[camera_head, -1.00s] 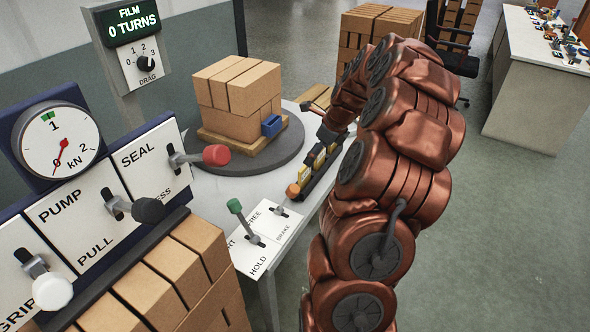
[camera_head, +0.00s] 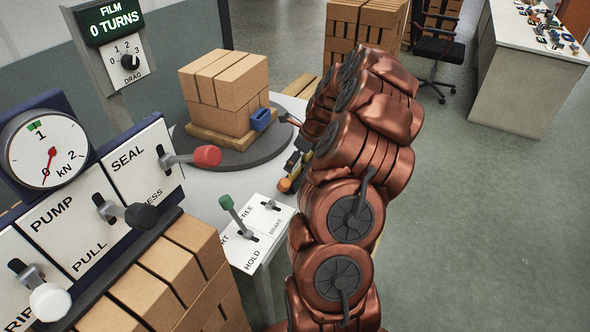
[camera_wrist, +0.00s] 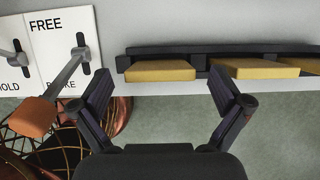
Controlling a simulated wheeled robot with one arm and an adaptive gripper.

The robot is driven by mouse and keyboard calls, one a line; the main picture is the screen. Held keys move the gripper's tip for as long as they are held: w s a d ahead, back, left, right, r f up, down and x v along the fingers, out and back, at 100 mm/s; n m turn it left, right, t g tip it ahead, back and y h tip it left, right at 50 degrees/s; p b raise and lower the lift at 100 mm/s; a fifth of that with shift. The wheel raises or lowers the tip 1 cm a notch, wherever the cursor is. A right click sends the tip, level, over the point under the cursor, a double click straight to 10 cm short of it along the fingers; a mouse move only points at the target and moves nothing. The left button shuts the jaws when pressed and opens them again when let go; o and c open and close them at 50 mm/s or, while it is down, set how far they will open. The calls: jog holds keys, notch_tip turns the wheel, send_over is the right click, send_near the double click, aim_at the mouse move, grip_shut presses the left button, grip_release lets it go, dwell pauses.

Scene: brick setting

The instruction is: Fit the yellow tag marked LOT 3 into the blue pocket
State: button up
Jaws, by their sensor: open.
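The blue pocket (camera_head: 261,119) is on the right side of the brick stack (camera_head: 229,90), which stands on a round turntable. In the wrist view, a dark rack (camera_wrist: 200,50) holds several yellow tags, among them a left one (camera_wrist: 160,70), a middle one (camera_wrist: 255,68) and one cut by the right edge (camera_wrist: 312,63). No lettering shows on them, so I cannot tell which is LOT 3. My gripper (camera_wrist: 160,78) is open and empty, its fingers spread either side of the left tag. In the head view my arm hides most of the rack and gripper.
A FREE/BRAKE lever with an orange handle (camera_wrist: 32,117) stands left of my gripper. A green-handled lever (camera_head: 226,202) is beside it. A red-handled SEAL lever (camera_head: 207,156) and the turntable (camera_head: 252,152) are further left. Open floor lies right of my arm.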

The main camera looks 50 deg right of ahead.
jog(key=shift+c, duration=0.2)
jog(key=c, duration=1.3)
jog(key=shift+o, duration=0.2)
jog(key=shift+r, duration=0.1)
